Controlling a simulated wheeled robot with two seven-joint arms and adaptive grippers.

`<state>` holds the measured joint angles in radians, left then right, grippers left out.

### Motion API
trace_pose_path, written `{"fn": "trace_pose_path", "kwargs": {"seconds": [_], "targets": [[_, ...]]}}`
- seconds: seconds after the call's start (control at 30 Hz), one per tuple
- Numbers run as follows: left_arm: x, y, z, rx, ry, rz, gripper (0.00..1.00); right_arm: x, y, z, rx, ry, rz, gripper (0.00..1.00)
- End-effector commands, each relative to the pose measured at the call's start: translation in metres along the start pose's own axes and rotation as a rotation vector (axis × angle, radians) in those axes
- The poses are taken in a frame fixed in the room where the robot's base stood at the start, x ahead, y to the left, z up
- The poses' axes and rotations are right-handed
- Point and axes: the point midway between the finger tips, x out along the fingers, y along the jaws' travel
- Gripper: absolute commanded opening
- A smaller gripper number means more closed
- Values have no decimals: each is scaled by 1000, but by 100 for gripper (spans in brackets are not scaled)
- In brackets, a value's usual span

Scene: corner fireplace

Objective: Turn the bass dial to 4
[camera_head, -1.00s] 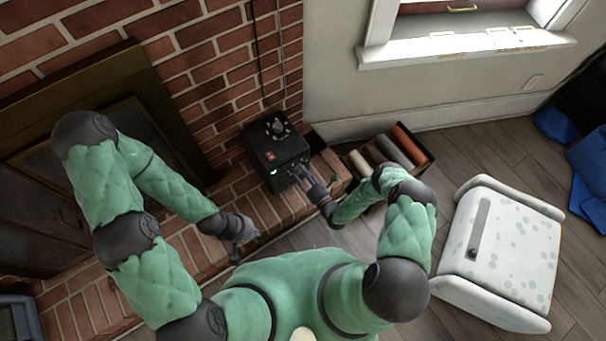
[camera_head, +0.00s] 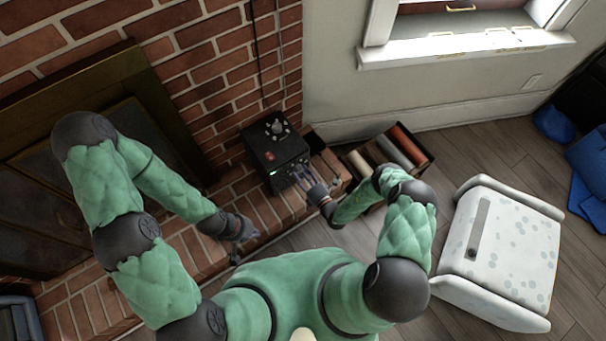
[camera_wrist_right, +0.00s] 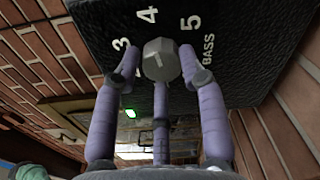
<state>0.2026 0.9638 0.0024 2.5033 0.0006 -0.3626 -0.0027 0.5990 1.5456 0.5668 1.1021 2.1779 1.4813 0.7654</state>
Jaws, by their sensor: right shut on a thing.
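The black box (camera_head: 270,150) with the bass dial stands on the brick hearth. In the right wrist view its face (camera_wrist_right: 228,20) shows white numbers 3, 4 and 5 and the word BASS. The grey faceted bass dial (camera_wrist_right: 160,58) sits just below the 4. A mark shows on its front, but I cannot tell exactly where it points. My right gripper (camera_wrist_right: 160,70) is shut on the dial, with purple fingers around it. In the head view this gripper (camera_head: 301,178) is at the box's front, and the dial is hidden. My left gripper (camera_head: 239,236) is away from the box, above the hearth edge; its fingers are unclear.
The brick hearth (camera_head: 190,247) runs along the brick wall. A crate (camera_head: 428,160) with several rolls stands right of the box. A white spotted stool (camera_head: 515,250) stands on the wooden floor at the right. Cables run up the wall behind the box.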

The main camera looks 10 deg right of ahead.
Motion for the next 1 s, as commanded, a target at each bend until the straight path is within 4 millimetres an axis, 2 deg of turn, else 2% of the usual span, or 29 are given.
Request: {"fn": "trace_pose_path", "kwargs": {"seconds": [0.03, 0.37, 0.4, 0.47, 0.87, 1.0], "targets": [[0, 0, 0, 0, 0, 0, 0, 3, -2, 11, -12, -17, 2, 9], [0, 0, 0, 0, 0, 0, 0, 3, -2, 12, -11, -19, 0, 9], [0, 0, 0, 0, 0, 0, 0, 3, -2, 12, -11, -19, 0, 47], [0, 0, 0, 0, 0, 0, 0, 3, -2, 12, -11, -18, -1, 63], [0, 0, 0, 0, 0, 0, 0, 0, -2, 4, -1, -7, -2, 63], [0, 0, 0, 0, 0, 0, 0, -11, -2, 4, 0, -7, -4, 63]]}}
